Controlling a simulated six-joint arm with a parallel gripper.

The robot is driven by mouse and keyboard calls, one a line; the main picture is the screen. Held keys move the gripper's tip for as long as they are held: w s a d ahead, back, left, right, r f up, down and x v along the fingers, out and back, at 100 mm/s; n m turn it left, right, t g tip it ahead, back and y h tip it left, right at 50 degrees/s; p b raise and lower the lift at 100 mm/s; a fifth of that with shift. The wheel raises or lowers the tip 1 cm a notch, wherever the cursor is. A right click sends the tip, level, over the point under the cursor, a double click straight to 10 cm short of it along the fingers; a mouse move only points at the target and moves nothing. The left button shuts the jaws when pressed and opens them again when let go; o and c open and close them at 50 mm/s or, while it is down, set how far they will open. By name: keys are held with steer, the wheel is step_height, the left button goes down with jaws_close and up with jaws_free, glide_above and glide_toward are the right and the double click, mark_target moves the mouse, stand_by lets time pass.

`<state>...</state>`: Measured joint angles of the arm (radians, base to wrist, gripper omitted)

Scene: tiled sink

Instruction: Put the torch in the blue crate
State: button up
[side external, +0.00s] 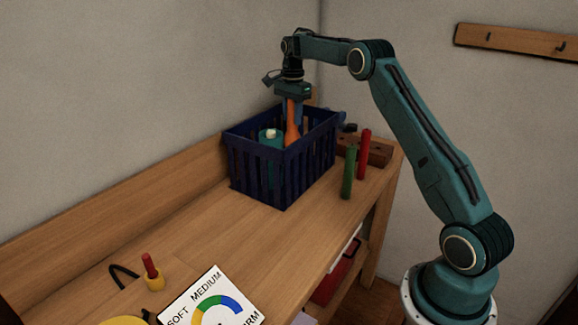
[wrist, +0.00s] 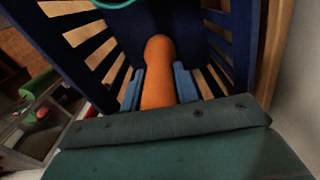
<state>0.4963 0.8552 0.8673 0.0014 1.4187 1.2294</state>
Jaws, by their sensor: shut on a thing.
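The blue crate (side external: 285,180) stands on the wooden bench against the wall. My gripper (side external: 292,104) points down over the crate's far part and is shut on a long orange object, which I take to be the torch (side external: 293,128). The torch hangs roughly upright with its lower part inside the crate walls. In the wrist view the torch (wrist: 158,72) sits between the two blue fingers of my gripper (wrist: 158,90), with crate slats (wrist: 82,35) on both sides. Whether the torch's lower end touches the crate floor is hidden.
A teal container (side external: 270,140) with a pale top is in the crate, nearer the camera than the torch. A green cylinder (side external: 348,172), a red cylinder (side external: 364,155) and a brown block (side external: 378,154) stand to the crate's right.

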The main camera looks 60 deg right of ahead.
mark_target(292, 101)
steer(key=shift+f, duration=3.9)
steer(key=shift+f, duration=0.15)
steer(key=o, duration=1.1)
step_height(292, 101, up, 12)
steer(key=shift+f, duration=0.1)
steer(key=shift+r, duration=0.25)
steer(key=shift+a, duration=0.1)
